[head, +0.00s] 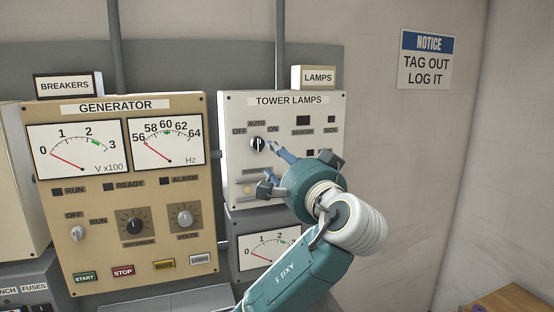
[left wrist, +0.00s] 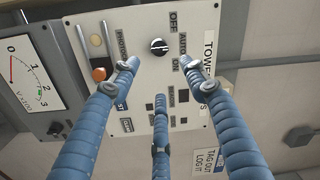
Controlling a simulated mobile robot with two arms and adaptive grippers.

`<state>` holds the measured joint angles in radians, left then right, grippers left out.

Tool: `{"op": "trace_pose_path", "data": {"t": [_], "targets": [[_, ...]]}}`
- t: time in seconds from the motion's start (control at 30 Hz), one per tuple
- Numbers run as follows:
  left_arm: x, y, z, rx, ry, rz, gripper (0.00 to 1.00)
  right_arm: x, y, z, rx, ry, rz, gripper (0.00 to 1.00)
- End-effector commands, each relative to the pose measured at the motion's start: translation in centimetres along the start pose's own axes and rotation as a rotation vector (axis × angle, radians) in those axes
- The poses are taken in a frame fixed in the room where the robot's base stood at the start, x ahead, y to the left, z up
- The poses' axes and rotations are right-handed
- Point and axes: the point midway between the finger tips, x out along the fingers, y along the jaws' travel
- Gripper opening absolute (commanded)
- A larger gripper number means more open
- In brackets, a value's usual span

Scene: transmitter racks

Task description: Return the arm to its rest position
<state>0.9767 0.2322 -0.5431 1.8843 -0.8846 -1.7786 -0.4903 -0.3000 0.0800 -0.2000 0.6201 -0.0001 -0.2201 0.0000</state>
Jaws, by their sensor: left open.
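My left gripper (head: 281,167) is in front of the cream TOWER LAMPS panel (head: 237,112), with its blue fingers spread and nothing between them. Its teal and white arm rises from the bottom of the head view. A black rotary knob (head: 258,144) labelled OFF, AUTO and ON shows just left of the upper fingertip. In the left wrist view, the three fingers (left wrist: 157,88) are apart, and the knob (left wrist: 158,46) shows beyond them, clear of the fingers. The gripper hides part of the panel's lower right. My right gripper is not in view.
The beige GENERATOR panel (head: 160,233) with dials, knobs and buttons stands to the left. A grey metered box (head: 237,225) sits below the lamps panel. A NOTICE sign (head: 425,60) hangs on the wall. A wooden surface (head: 507,299) is at the bottom right. Bare wall lies right of the panels.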

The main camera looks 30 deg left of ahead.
Motion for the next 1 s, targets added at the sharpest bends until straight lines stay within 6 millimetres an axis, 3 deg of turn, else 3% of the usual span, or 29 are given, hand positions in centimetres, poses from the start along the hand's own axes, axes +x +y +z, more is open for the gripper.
{"op": "trace_pose_path", "data": {"t": [0.4,0.47,0.53,0.67,0.77,0.9,1.0], "targets": [[0.0,0.1,0.0,0.001,0.000,0.001,0.45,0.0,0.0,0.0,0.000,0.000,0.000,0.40],[0.0,0.7,0.2,0.003,0.002,0.013,0.45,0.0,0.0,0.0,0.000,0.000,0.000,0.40],[0.0,2.5,0.7,0.009,0.007,0.049,0.45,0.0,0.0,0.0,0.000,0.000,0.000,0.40],[-0.7,9.4,3.0,0.018,0.023,0.191,0.45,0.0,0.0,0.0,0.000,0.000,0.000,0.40],[-2.3,16.2,6.0,0.017,0.028,0.345,0.45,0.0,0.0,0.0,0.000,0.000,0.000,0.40],[-5.9,24.8,11.3,-0.002,0.007,0.564,0.45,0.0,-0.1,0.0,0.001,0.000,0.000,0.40],[-9.4,30.0,15.8,-0.024,-0.030,0.720,0.45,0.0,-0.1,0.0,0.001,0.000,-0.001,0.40]]}}
